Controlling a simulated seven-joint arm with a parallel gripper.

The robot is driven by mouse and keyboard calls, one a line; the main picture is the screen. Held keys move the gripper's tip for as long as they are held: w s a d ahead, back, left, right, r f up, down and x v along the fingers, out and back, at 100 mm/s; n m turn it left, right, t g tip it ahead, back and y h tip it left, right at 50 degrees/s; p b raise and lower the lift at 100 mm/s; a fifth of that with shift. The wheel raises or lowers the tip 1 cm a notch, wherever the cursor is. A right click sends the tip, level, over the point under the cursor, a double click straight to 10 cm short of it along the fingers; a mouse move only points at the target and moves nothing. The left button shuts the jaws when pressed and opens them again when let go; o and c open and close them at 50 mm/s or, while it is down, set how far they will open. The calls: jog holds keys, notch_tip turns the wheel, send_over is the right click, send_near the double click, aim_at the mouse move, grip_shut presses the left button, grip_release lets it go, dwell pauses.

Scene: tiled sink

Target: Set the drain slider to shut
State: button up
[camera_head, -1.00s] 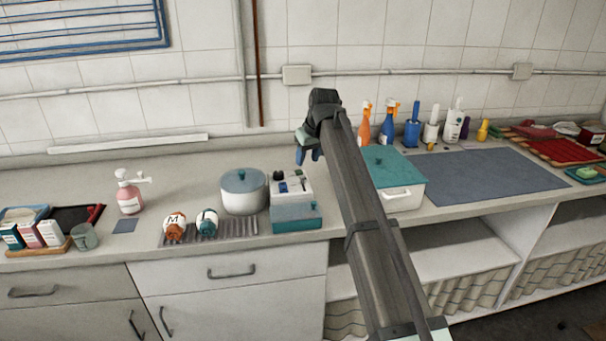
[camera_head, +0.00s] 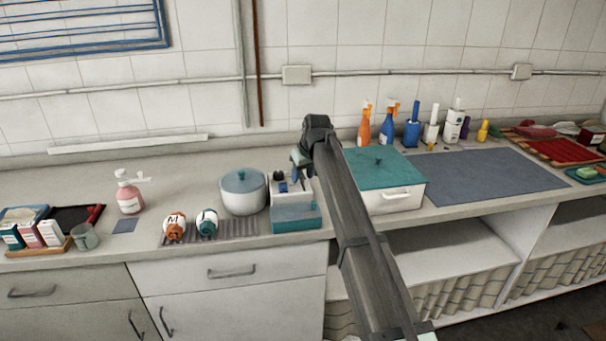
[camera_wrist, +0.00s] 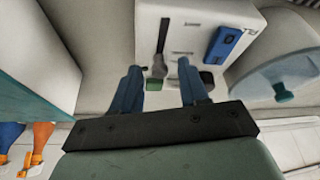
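A white control panel (camera_head: 309,187) stands on the counter above a teal-fronted base (camera_head: 297,219). No readable label tells which control is the drain slider. My gripper (camera_head: 299,170) is over the panel's right side; in the wrist view its blue fingers (camera_wrist: 158,67) are apart, with the grey handle between them in the picture. Whether they touch it cannot be told.
A white pot (camera_head: 243,200) with a teal-knobbed lid stands left of the panel. A white box with a teal lid (camera_head: 385,165) stands to the right. Spray bottles (camera_head: 388,120) stand at the back right.

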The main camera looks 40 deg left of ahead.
grip_shut()
dwell(0.5)
jog(key=shift+s+d, duration=1.55)
jog(key=shift+o, duration=0.3)
grip_release()
jog(key=v, duration=1.3)
jog(key=shift+r, duration=0.4)
